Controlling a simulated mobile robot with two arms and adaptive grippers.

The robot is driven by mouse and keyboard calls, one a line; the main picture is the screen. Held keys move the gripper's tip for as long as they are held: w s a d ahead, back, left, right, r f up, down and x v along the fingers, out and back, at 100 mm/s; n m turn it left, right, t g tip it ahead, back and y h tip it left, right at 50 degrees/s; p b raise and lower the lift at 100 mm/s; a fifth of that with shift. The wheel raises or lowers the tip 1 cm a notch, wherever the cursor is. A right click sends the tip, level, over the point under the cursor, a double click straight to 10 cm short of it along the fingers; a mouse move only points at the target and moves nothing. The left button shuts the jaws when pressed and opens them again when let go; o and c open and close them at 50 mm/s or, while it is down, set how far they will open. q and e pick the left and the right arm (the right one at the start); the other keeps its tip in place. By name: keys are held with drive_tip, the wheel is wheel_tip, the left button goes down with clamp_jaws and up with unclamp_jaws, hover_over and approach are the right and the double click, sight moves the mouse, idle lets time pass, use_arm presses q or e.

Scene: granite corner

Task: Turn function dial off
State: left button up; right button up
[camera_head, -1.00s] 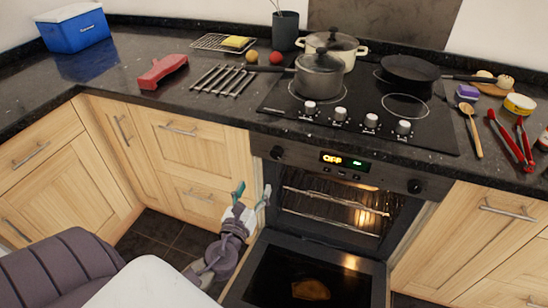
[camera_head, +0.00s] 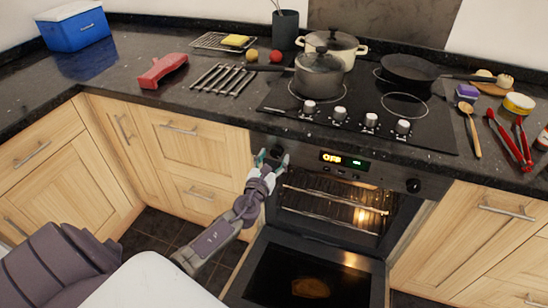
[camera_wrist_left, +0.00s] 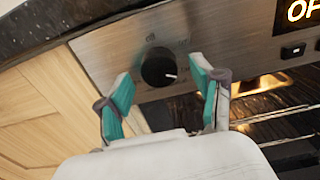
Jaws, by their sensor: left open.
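The function dial (camera_wrist_left: 158,67) is a round black knob with a white mark on the oven's steel control panel, at its left end. In the wrist view the mark points to the lower right. My left gripper (camera_head: 271,158) is open in front of the dial, and its teal fingertips (camera_wrist_left: 163,92) stand on either side of it, slightly below. I cannot tell if they touch it. In the head view the gripper partly covers the dial (camera_head: 277,150). The oven display (camera_head: 343,160) reads OFF in orange beside a green readout. My right gripper is not in view.
A second black knob (camera_head: 413,186) sits at the panel's right end. The oven door (camera_head: 262,250) hangs open below, with the cavity lit and racks inside. The hob (camera_head: 380,115) above carries pots, a pan and several white knobs.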

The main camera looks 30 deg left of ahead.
use_arm(q)
drive_tip(key=shift+w, duration=0.25)
drive_tip(key=c, duration=1.1)
drive_tip(key=shift+c, duration=0.2)
